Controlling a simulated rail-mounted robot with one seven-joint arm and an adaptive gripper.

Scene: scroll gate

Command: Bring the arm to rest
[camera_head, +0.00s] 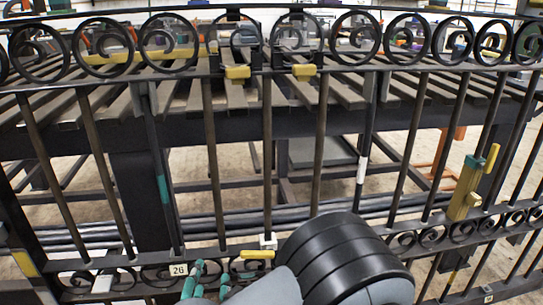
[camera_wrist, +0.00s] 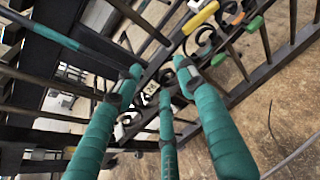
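My gripper (camera_head: 198,278) is low in the head view, left of centre, by the gate's lower scroll band and right of a small tag reading 26 (camera_head: 178,269). My dark, ringed arm fills the bottom middle. In the wrist view my gripper (camera_wrist: 160,78) has teal-wrapped fingers spread apart, with nothing visibly held between them. The dark scroll gate (camera_head: 267,150) stands upright across the head view. Its scrollwork (camera_wrist: 204,42) lies beyond the fingertips in the wrist view. I cannot tell whether the fingers touch the gate.
A slatted bench frame (camera_head: 250,125) stands behind the gate. Yellow blocks (camera_head: 237,72) sit on the upper rail, and another yellow piece (camera_head: 257,254) is low near my arm. A yellow-and-teal clamp (camera_head: 465,192) is on the right bars. Open floor (camera_wrist: 285,110) shows right in the wrist view.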

